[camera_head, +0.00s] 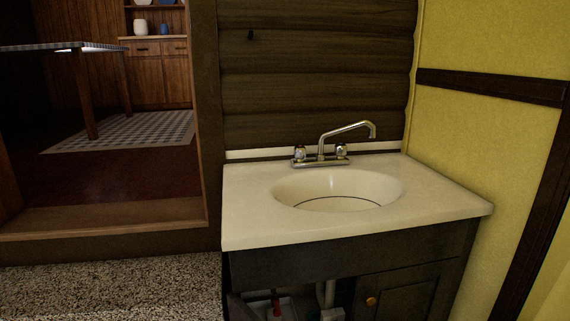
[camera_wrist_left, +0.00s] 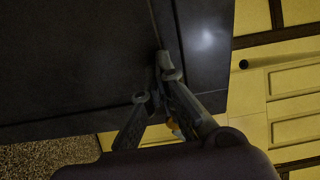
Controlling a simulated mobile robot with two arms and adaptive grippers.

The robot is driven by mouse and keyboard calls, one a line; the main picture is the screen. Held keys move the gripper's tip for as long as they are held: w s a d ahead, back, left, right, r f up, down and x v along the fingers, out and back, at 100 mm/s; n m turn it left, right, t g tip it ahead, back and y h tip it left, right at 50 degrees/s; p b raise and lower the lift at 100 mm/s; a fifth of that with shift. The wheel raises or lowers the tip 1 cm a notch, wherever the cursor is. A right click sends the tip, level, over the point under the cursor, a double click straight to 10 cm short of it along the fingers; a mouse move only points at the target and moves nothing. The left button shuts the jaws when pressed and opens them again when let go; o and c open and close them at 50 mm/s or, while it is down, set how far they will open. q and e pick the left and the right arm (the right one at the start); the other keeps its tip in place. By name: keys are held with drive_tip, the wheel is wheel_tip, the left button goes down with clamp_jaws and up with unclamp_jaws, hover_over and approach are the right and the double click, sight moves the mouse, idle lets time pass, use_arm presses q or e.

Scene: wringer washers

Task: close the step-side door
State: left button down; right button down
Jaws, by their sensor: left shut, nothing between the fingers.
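The dark sink cabinet (camera_head: 350,262) stands under a cream sink top. Its left bay, on the side of the wooden step, is uncovered and shows pipes inside. A dark slanted edge at the bay's lower left may be the step-side door, but I cannot tell. The right door (camera_head: 400,297), with an orange knob (camera_head: 371,301), sits in the cabinet front. In the left wrist view my left gripper (camera_wrist_left: 154,86) is shut and empty in front of a dark panel (camera_wrist_left: 80,60); contact is unclear. A small orange spot shows behind its fingers. My right gripper is not in view.
A wooden step (camera_head: 110,218) and doorway are at the left, with pebbled floor (camera_head: 110,285) in front. A yellow wall (camera_head: 490,120) with dark beams closes off the right. The sink top (camera_head: 245,225) overhangs the cabinet. A red item (camera_head: 276,306) is inside the bay.

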use_arm(q)
drive_tip(key=shift+w, duration=0.1)
idle(0.4)
drive_tip(key=x, duration=0.5)
drive_tip(key=shift+w+d, duration=0.1)
drive_tip(key=shift+d, duration=0.1)
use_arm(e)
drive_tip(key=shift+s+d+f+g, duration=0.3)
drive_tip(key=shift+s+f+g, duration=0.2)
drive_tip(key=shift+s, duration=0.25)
use_arm(q)
drive_tip(key=shift+x, duration=1.1)
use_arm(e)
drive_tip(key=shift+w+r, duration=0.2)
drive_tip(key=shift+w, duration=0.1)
use_arm(q)
drive_tip(key=shift+w, duration=0.25)
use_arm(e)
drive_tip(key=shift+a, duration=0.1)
